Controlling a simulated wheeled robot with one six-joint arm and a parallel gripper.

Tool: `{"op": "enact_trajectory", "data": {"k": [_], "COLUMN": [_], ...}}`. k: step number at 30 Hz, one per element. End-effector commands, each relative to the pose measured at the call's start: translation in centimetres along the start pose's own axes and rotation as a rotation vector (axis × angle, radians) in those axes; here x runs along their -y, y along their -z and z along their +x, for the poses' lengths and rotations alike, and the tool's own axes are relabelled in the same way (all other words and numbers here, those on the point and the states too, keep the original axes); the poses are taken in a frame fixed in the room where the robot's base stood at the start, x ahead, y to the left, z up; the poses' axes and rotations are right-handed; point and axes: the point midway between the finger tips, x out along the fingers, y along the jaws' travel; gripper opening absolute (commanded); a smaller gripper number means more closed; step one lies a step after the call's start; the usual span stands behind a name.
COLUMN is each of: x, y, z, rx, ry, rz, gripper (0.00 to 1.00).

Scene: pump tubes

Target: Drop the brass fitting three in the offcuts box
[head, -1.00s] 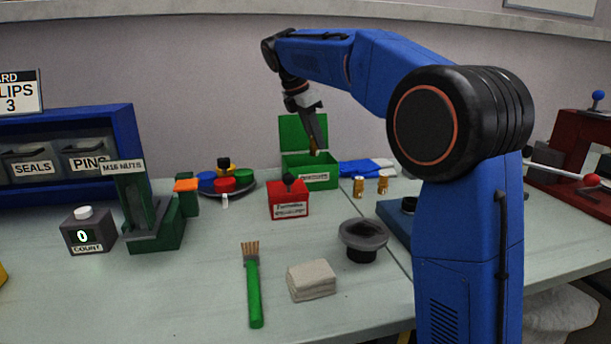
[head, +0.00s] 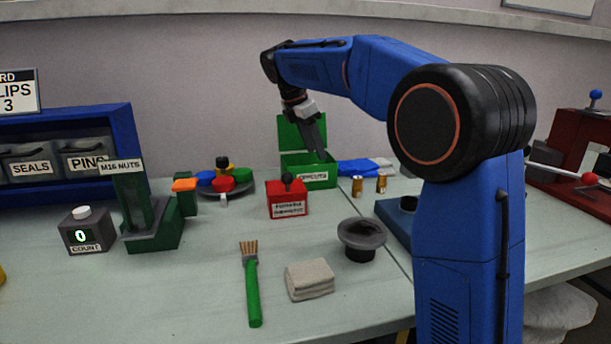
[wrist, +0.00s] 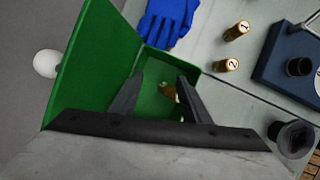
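The green offcuts box (head: 322,182) stands at the back of the bench with its lid raised; its lid also shows in the wrist view (wrist: 92,55). My gripper (head: 321,152) points down over the open box. In the wrist view my gripper (wrist: 160,78) has its fingers apart with nothing between the tips. A brass fitting (wrist: 167,91) lies inside the box, below the fingers and partly covered by the right one; its number cannot be read. Brass fittings one (wrist: 236,31) and two (wrist: 226,65) stand on the bench beside the box.
A dark funnel-like cup (head: 362,238), a folded cloth (head: 310,279) and a green brush (head: 252,290) are nearer me.

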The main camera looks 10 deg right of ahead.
Motion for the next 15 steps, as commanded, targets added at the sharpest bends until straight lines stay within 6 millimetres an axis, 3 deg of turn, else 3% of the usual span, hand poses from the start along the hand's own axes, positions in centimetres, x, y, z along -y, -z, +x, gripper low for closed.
{"op": "enact_trajectory", "data": {"k": [8,15], "x": [-0.1,-0.1], "y": [0.0,0.0], "z": [-1.5,-5.9], "rx": [0.0,0.0], "ry": [-0.003,-0.004], "rz": [-0.001,0.0], "gripper": [0.43,0.43]}}
